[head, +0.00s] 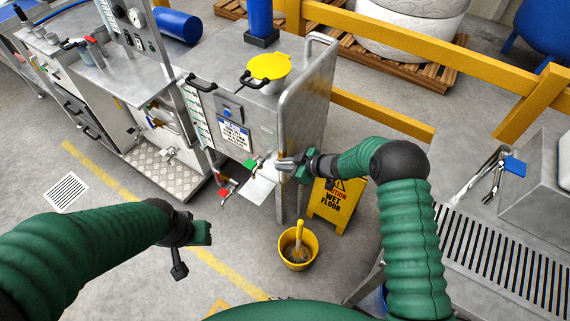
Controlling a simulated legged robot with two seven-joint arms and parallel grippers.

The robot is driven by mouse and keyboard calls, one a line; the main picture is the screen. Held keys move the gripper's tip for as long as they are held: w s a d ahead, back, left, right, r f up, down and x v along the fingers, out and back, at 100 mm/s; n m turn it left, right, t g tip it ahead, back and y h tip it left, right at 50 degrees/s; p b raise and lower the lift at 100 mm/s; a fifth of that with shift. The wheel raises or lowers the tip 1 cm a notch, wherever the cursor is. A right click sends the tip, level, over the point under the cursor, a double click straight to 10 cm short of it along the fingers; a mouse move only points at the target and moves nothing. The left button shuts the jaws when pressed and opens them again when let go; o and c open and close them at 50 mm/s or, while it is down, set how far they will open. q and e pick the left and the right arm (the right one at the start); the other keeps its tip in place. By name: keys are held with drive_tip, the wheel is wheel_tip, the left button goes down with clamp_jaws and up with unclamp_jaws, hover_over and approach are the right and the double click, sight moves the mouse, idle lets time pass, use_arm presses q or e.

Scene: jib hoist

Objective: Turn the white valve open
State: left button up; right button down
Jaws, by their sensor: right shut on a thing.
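My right gripper (284,163) reaches in from the right to the lower edge of the grey machine cabinet (206,108). It is shut at the right end of a short row of valves, on what seems to be the white valve, which it mostly hides. The handle's angle cannot be told. A green-handled valve (252,163) is just left of the gripper, and a red-handled valve (228,188) is further left and lower. My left gripper (179,268) hangs over the floor at lower left, apart from the valves; its finger gap is not clear.
A metal side panel with a tubular rail (308,80) rises close behind my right gripper. A yellow wet-floor sign (333,203) and a yellow bucket (312,244) stand below it. A slotted grate (490,262) is at right. Floor at left is mostly clear.

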drive_tip(key=c, duration=1.7)
unclamp_jaws()
drive_tip(key=shift+w+a+r, duration=0.2)
use_arm(q)
drive_tip(key=shift+w+a+f, duration=0.1)
drive_tip(key=shift+w+a, duration=0.05)
drive_tip(key=shift+a, duration=0.15)
use_arm(e)
drive_tip(key=shift+f, duration=0.2)
